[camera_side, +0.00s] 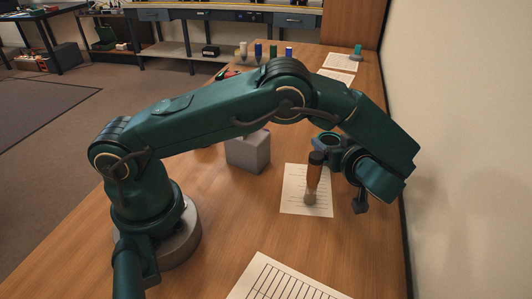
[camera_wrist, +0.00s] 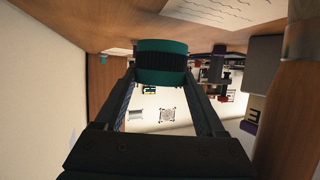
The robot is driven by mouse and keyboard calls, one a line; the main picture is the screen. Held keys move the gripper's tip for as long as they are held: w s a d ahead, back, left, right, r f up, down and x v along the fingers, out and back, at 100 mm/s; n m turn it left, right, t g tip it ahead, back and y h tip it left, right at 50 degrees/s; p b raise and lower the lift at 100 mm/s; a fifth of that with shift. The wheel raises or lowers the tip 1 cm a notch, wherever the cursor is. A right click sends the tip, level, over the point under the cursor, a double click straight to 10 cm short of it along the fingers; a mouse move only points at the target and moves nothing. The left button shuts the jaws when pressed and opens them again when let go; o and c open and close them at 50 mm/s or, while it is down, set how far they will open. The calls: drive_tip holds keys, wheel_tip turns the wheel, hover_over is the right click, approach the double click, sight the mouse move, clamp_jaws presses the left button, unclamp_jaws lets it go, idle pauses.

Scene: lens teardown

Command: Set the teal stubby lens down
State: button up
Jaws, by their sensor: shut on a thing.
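The teal stubby lens (camera_wrist: 162,77) has a black ribbed band around its middle. In the wrist view it sits between the two fingers of my gripper (camera_wrist: 162,70), which is shut on it. In the side view the teal ring of the lens (camera_side: 326,141) shows at the end of my gripper (camera_side: 334,148). It appears held up off the wooden table, near the top of a brown-handled upright tool. How far it is above the table is hard to tell.
The brown-handled tool (camera_side: 314,177) stands on a printed sheet (camera_side: 293,199), close to my gripper; its brown handle fills the wrist view's right edge (camera_wrist: 291,110). A grey block (camera_side: 248,153) stands left. Several small bottles (camera_side: 259,51) stand far back.

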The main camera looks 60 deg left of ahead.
drive_tip(key=shift+f, duration=1.4)
drive_tip(key=shift+f, duration=0.15)
drive_tip(key=o, duration=1.2)
drive_tip(key=shift+d+r, duration=0.1)
drive_tip(key=shift+r, duration=0.1)
drive_tip(key=v, duration=1.1)
drive_tip(key=shift+s+d+r, duration=0.15)
drive_tip(key=shift+s+d, duration=0.05)
drive_tip(key=shift+d, duration=0.1)
